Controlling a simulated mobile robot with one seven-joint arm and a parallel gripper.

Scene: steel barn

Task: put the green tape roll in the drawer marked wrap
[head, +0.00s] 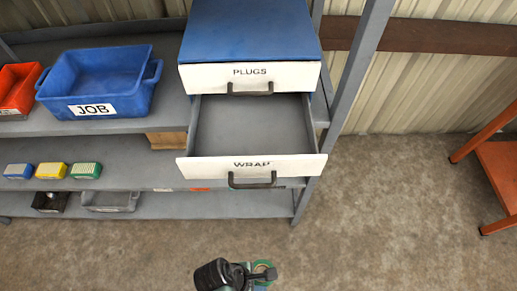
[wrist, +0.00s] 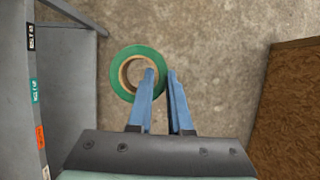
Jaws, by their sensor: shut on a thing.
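The green tape roll (wrist: 114,76) hangs at the tips of my gripper (wrist: 160,76) in the wrist view. One blue finger is at its hole and the other is outside its right side, with the roll's wall between them. In the head view the roll (head: 262,267) shows partly behind my gripper (head: 264,274), at the bottom, in front of the shelf and over the floor. The drawer marked WRAP (head: 210,168) is pulled open below the PLUGS drawer (head: 205,77). Its visible inside is empty, and its dark handle faces me.
A blue JOB bin (head: 95,85) and a red bin (head: 17,88) stand on the shelf at left. Small coloured boxes (head: 52,171) sit lower. A shelf post (head: 345,105) rises right of the drawers. An orange stand (head: 495,165) is at far right. Floor between is clear.

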